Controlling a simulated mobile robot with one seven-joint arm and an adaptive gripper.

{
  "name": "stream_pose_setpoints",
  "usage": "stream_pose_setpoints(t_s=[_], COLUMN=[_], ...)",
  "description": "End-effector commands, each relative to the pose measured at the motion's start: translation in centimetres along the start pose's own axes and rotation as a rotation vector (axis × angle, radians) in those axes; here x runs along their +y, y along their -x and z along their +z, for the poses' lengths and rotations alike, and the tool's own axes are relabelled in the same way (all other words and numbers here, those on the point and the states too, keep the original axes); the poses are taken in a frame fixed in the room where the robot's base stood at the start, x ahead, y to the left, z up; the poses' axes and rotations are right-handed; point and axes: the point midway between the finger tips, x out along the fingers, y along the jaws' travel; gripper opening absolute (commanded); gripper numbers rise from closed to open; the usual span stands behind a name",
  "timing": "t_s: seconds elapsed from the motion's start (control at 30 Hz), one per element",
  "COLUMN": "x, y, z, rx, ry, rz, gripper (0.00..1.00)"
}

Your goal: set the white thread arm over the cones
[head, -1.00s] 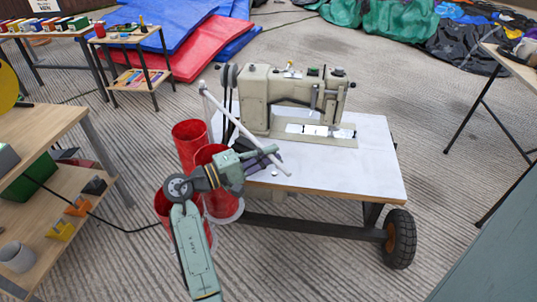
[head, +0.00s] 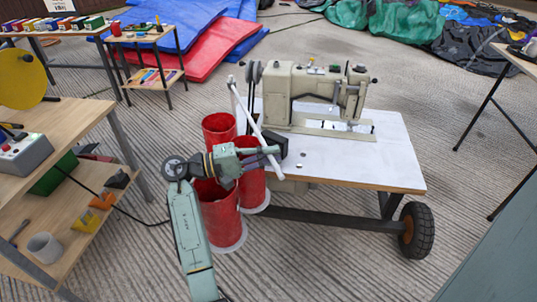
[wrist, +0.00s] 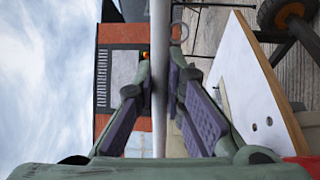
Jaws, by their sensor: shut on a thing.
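The white thread arm (head: 247,110) slants from the top of a white post at the table's left side down to the right. Its free end shows beside the table's left edge, in front of the right-hand red cone. My gripper (head: 280,149) is shut on the thread arm part way along it. In the wrist view the grey-white rod (wrist: 160,60) runs between the two purple-padded fingers (wrist: 157,85). Three red cones stand left of the table: a back one (head: 217,126), a right one (head: 253,188) and a front one (head: 224,218). My arm partly hides them.
A beige sewing machine (head: 320,92) stands on the white-topped wheeled table (head: 365,165), close right of my gripper. A wooden shelf unit (head: 65,130) is at the left. Ridged floor is open in front of the table.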

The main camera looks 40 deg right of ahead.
Motion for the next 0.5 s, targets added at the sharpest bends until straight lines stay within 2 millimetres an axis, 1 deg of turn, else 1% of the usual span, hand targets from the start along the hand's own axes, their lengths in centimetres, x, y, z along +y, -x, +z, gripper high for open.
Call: stream_pose_setpoints(t_s=[0.03,0.4,0.43,0.5], x=[0.09,0.07,0.07,0.05], y=[0.37,0.63,0.65,0.60], z=[-0.02,-0.01,-0.01,0.00], rx=[0.001,0.002,0.003,0.002], ry=[-0.001,0.000,0.000,0.000], rz=[0.002,0.003,0.003,0.002], gripper=[0.00,0.00,0.11,0.16])
